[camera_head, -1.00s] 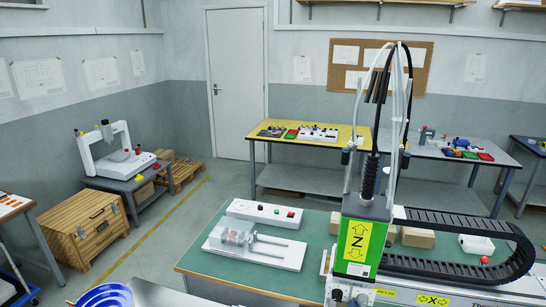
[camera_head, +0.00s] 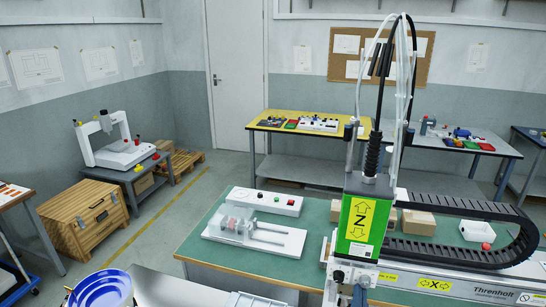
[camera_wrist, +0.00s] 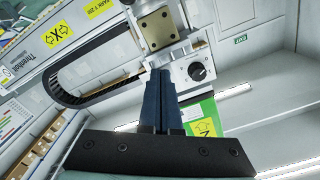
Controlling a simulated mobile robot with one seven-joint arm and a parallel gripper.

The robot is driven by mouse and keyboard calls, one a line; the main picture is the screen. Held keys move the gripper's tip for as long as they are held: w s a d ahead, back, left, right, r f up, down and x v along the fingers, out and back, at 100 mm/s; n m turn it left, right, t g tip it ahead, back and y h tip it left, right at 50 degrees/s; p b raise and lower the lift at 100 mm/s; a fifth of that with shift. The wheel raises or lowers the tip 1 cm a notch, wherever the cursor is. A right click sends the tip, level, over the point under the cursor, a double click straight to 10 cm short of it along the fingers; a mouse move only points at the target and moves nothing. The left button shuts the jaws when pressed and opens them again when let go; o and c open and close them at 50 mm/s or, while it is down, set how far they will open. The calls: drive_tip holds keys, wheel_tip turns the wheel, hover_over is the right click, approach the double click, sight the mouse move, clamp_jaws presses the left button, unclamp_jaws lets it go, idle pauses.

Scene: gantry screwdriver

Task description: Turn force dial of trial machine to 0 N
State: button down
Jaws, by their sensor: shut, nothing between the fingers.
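A black dial (camera_wrist: 201,71) sits on a white panel of the gantry in the wrist view, just right of my gripper. It also shows small in the head view (camera_head: 338,275), low on the gantry head. Its markings are too small to read. My gripper (camera_wrist: 160,70) is shut and empty, its dark blue fingertips side by side and pointing towards the gantry head, apart from the dial as far as I can tell. The green gantry head (camera_head: 358,228), marked Z, stands above the dial. I cannot tell which device is named the trial machine.
A black cable chain (camera_head: 450,250) and the gantry's X rail (camera_head: 433,284) extend right. A white fixture with a clear cover (camera_head: 255,236) and a white control box (camera_head: 263,201) rest on the green bench (camera_head: 200,250) at left. Brown boxes (camera_head: 418,223) stand behind the gantry.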

drive_tip(key=shift+d+r, duration=0.2)
idle(0.5)
drive_tip(key=shift+f+b, duration=0.15)
drive_tip(key=shift+b, duration=0.2)
drive_tip(key=p+v, duration=0.1)
drive_tip(key=v, duration=0.5)
drive_tip(key=shift+f+p, duration=0.3)
drive_tip(key=shift+f, duration=0.05)
